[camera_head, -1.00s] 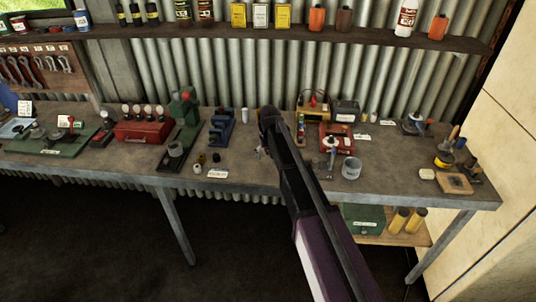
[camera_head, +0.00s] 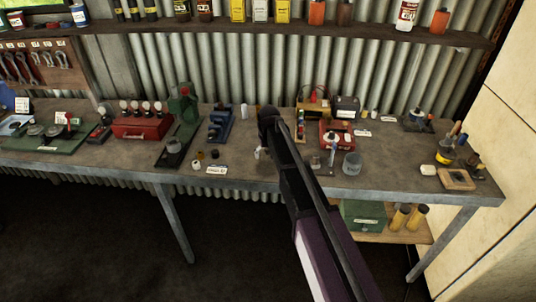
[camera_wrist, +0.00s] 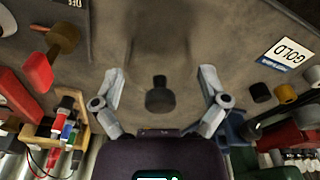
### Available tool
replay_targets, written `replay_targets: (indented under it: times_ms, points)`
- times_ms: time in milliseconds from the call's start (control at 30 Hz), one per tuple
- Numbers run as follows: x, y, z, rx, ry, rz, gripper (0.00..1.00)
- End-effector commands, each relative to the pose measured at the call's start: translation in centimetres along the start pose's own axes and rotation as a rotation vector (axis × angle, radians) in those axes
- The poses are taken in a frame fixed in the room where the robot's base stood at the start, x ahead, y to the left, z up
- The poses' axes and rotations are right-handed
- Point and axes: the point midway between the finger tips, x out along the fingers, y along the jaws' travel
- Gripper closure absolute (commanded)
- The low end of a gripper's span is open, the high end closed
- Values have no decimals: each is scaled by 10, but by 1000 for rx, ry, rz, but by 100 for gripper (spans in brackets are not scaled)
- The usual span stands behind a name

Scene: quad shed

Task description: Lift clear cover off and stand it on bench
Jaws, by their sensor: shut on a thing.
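My gripper (camera_wrist: 160,100) shows in the wrist view with its two grey fingers spread wide on either side of a faint, see-through shape, which I take as the clear cover; its edges are hard to make out. A dark round piece with a short stem (camera_wrist: 160,98) shows between the fingers; I cannot tell whether it is part of the cover or stands under it. The bench top (camera_wrist: 235,45) lies beyond. In the head view my arm hides most of the gripper, above the middle of the bench (camera_head: 250,180). I cannot tell how high the cover is.
A GOLD label (camera_wrist: 288,52) and small pots (camera_wrist: 285,93) lie to the right in the wrist view. In the head view, a grey tin (camera_head: 352,163) stands right of my arm.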

Motion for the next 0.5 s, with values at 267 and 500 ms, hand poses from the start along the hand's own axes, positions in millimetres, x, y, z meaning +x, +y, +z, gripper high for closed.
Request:
replay_targets:
  times_ms: [267,500]
  points:
    - [3,0,0,-1,0,0,55]
    - [6,-1,1,-1,0,0,55]
